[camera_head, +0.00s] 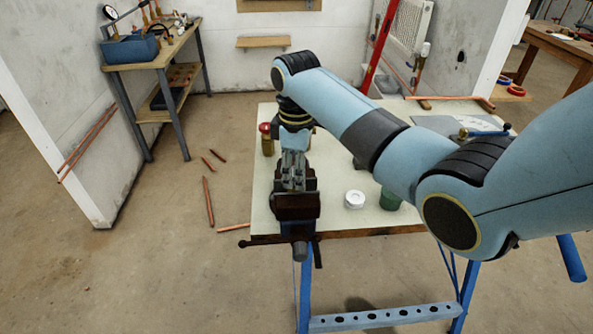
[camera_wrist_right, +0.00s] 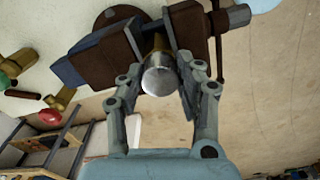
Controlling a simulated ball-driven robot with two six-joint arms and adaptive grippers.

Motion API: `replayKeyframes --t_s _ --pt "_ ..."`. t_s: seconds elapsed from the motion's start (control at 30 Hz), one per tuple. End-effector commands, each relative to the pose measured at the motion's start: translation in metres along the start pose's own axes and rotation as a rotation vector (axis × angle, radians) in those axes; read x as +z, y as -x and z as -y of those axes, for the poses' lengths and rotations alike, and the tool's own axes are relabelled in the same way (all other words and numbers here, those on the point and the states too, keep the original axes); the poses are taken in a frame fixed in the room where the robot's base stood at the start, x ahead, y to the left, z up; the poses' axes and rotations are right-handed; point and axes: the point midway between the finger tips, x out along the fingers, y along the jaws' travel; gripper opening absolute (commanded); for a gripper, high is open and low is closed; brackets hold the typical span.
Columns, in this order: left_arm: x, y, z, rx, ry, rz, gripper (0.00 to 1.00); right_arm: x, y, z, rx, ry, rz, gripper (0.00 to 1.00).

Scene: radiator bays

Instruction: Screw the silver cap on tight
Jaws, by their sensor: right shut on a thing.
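The silver cap (camera_wrist_right: 159,76) sits on the end of a brass fitting (camera_wrist_right: 157,42) clamped between the jaws of a dark vise (camera_wrist_right: 195,40). The vise (camera_head: 297,207) also shows in the head view, at the front left edge of the bench. My right gripper (camera_head: 293,172) reaches down over the vise and hides the cap there. In the right wrist view my right gripper (camera_wrist_right: 160,78) has its fingers on either side of the cap, shut on it. My left gripper is not in view.
A pale workbench (camera_head: 330,215) carries a white round item (camera_head: 354,199), a green item (camera_head: 389,199) and a red-topped brass item (camera_head: 266,140). Copper pipes (camera_head: 208,200) lie on the floor at left. A side table (camera_head: 165,55) stands behind.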

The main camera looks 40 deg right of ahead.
Motion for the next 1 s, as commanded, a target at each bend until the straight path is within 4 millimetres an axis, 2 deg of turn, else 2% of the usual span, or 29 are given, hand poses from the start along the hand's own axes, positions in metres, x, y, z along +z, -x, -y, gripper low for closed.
replayKeyframes --t_s 0.5,0.63,0.87,0.9,1.0 --pt "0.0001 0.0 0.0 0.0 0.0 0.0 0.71 -0.0001 -0.0007 0.0001 0.0 -0.952 0.0 0.0" --pt "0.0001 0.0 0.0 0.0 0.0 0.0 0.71 -0.0001 -0.0008 0.0002 0.0 -1.059 0.0 0.0" --pt "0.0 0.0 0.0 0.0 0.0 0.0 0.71 -0.0001 -0.0008 0.0002 -0.001 -1.073 0.0 0.0" --pt "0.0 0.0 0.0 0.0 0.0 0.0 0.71 -0.0001 -0.0008 0.0002 -0.001 -1.072 0.0 0.4" --pt "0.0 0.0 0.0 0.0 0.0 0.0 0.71 -0.0001 -0.0008 0.0002 -0.001 -1.071 0.0 0.49"
